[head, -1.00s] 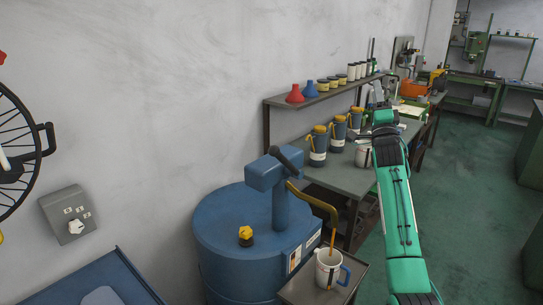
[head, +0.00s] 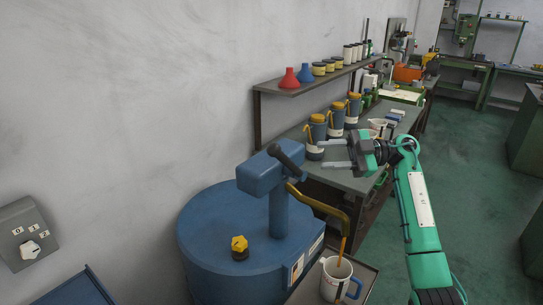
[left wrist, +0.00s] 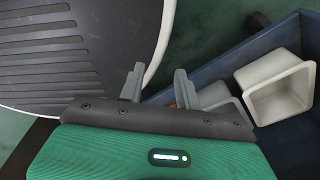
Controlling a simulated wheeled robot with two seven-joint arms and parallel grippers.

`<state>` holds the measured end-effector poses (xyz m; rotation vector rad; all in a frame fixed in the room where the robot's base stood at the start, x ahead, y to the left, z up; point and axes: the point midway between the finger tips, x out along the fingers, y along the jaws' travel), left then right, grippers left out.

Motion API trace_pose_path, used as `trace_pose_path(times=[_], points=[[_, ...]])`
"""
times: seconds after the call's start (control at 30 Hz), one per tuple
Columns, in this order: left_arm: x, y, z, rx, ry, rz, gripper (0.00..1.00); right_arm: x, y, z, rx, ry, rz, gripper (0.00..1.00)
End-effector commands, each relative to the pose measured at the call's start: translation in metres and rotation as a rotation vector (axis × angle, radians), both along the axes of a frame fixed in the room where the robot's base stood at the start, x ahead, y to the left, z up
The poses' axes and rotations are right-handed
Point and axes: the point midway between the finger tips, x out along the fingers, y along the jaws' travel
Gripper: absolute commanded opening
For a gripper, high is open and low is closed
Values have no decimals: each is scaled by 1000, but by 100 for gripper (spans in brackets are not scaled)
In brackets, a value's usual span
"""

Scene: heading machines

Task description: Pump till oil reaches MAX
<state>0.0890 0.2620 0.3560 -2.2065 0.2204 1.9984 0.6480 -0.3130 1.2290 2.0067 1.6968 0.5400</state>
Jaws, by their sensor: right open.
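A blue drum (head: 215,225) carries a blue hand pump (head: 262,175) with a dark handle (head: 286,156) at its top. A yellow-brown spout (head: 325,208) curves down to a white jug (head: 331,280) with a blue handle. An orange strip hangs from the spout into the jug; I cannot tell whether it is flowing oil. The MAX mark and oil level are not readable. My right gripper (head: 323,154) is open and empty, fingers pointing left, right of the pump handle and apart from it. My left gripper (left wrist: 158,75) shows only in the left wrist view, open and empty.
The jug stands on a small grey stand (head: 367,275). Behind is a workbench (head: 360,182) with blue oil cans (head: 316,133) under a shelf (head: 290,90). A switch box (head: 25,240) is on the left wall. White bins (left wrist: 275,85) are near my left gripper.

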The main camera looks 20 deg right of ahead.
Motion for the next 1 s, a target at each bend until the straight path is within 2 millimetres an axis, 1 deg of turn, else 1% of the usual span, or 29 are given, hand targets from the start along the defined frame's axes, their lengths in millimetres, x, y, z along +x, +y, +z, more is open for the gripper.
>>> trace_pose_path(times=[0.17,0.37,0.6,0.7,0.9,1.0], points=[[-7,0,6,1,9,0,34,1,14,0,-7,1,6,41],[-14,1,17,1,18,0,34,7,48,2,-3,3,7,41],[-10,0,32,1,13,0,34,14,92,2,-3,1,6,41],[-8,0,37,0,10,0,34,16,108,2,-2,1,5,41],[-6,0,43,1,8,0,34,20,129,0,-4,3,4,41],[-6,0,44,1,8,0,34,21,134,-1,-5,3,4,41]])
